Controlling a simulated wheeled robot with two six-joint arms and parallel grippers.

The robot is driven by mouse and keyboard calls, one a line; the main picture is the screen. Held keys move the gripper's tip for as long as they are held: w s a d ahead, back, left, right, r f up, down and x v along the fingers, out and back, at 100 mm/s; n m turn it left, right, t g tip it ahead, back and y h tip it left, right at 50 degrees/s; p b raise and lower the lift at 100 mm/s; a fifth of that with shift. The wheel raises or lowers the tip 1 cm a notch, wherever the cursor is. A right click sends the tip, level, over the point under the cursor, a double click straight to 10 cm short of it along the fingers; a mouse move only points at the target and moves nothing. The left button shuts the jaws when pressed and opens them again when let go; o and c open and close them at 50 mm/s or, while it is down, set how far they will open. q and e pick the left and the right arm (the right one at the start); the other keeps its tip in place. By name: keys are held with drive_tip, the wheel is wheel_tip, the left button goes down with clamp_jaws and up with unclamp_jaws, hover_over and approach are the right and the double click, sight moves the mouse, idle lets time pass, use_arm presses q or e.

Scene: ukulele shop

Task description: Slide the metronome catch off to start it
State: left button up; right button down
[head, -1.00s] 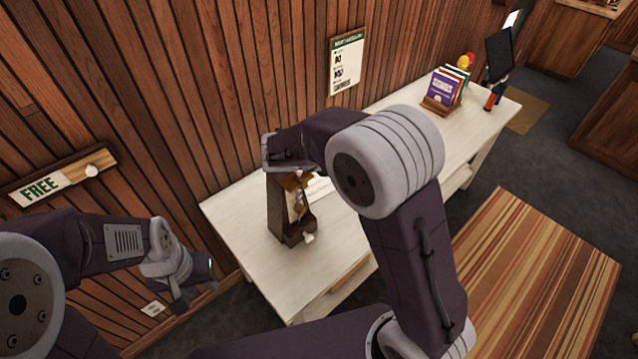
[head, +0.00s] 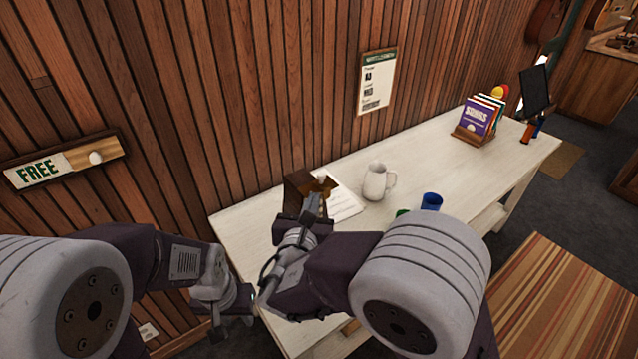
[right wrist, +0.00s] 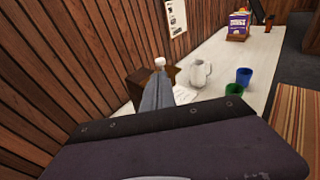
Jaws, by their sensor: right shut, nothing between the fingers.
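The metronome is a dark brown wooden box (head: 297,187) on the near left part of the pale counter in the head view. Its lower front is hidden behind my right gripper (head: 312,203). In the right wrist view the dark box (right wrist: 137,84) stands just beyond the shut grey fingers (right wrist: 158,88), with a small white knob (right wrist: 160,62) showing at the fingertips. I cannot tell whether the fingers touch the metronome. The catch cannot be made out clearly. My left gripper (head: 236,303) hangs low beside the counter's left end, away from the metronome; its jaws are unclear.
A white mug (head: 375,182), a paper sheet (head: 341,198) and a blue cup (head: 431,201) stand right of the metronome. A green cup (right wrist: 234,91) is close by. A book rack (head: 474,135) is farther along. The wooden wall runs behind the counter (head: 425,160).

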sight(321, 178)
drive_tip(key=p+x, duration=0.1)
drive_tip(key=x, duration=0.7)
